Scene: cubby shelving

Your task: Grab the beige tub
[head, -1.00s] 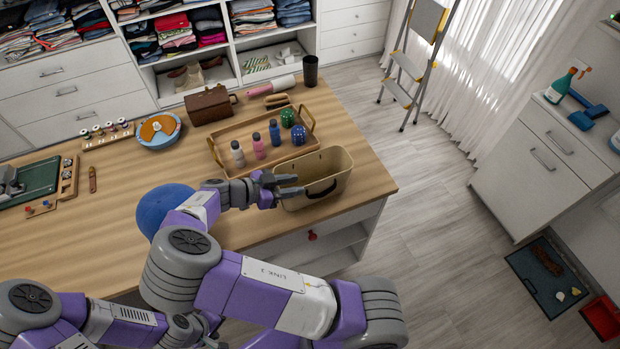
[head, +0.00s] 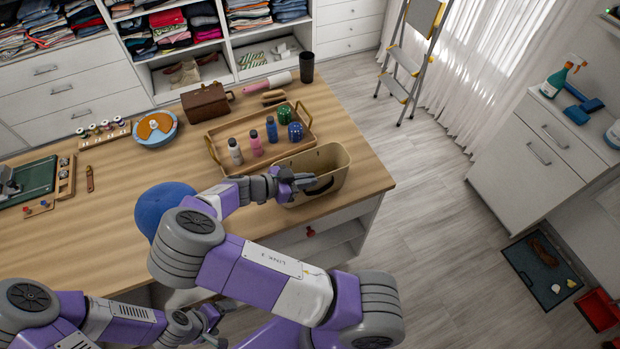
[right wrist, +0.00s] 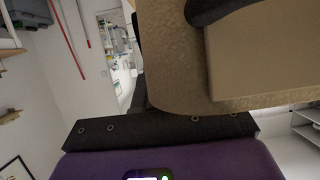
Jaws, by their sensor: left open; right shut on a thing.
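The beige tub (head: 337,172), an open bin with a dark handle on its side, stands at the table's right front corner. My right gripper (head: 297,181) reaches it from the left and is shut on its left wall. In the right wrist view the tub (right wrist: 235,60) fills the upper right, close against the gripper, and the fingertips are hidden. My left gripper (head: 222,312) is low in the head view, in front of the table edge, open and away from the tub.
A wooden tray (head: 219,139) with several bottles and two jars lies just behind the tub. A blue ball (head: 160,205) sits left of my right forearm. A black cup (head: 306,68) stands at the back corner.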

